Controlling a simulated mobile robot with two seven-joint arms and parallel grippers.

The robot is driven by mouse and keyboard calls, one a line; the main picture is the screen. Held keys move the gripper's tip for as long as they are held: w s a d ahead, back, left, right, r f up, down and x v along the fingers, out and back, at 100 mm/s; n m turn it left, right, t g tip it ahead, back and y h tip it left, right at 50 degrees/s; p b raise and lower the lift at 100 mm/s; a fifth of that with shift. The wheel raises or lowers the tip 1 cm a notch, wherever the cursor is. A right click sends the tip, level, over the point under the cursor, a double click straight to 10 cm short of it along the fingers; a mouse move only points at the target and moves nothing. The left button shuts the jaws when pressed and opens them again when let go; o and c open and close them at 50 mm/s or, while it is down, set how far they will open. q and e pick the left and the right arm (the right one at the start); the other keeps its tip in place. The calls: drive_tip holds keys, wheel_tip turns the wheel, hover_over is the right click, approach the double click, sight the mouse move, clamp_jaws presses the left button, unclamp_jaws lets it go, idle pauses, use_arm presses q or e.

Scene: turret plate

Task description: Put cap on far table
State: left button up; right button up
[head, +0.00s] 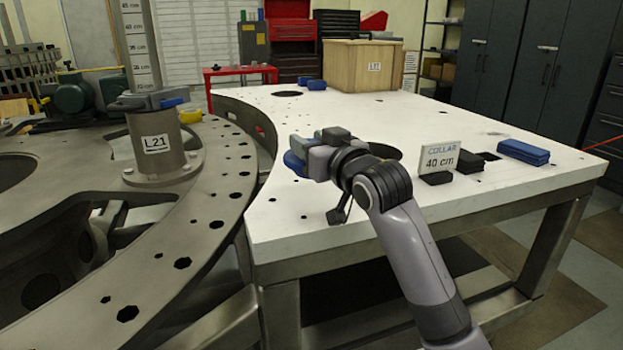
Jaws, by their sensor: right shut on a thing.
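My right gripper (303,152) is shut on a blue piece, probably the cap (293,165), near the left edge of the white-topped table (370,112). Only part of the blue piece shows, as the jaws hide the rest. I cannot tell whether it touches the tabletop. My left gripper is not in view.
The table carries a wooden crate (362,68), a "COLLAR 40 cm" sign (440,160), dark blocks (471,162) and blue blocks (523,152). A round hole lies behind my gripper. A metal ring plate (215,200) with post L21 (157,145) stands left. The table's middle is clear.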

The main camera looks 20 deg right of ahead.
wheel_tip(320, 180, down, 6)
drive_tip(key=shift+f+b, duration=0.1)
drive_tip(key=shift+b, duration=0.25)
drive_tip(key=o, duration=1.2)
drive_tip(key=shift+f, duration=0.1)
drive_tip(key=shift+r, duration=0.2)
drive_tip(key=s, duration=0.4)
drive_tip(key=s+d, duration=0.1)
drive_tip(key=s, duration=0.3)
drive_tip(key=s+d, duration=0.1)
drive_tip(key=s, duration=0.2)
drive_tip(key=shift+s+d, duration=0.15)
drive_tip(key=shift+s, duration=0.25)
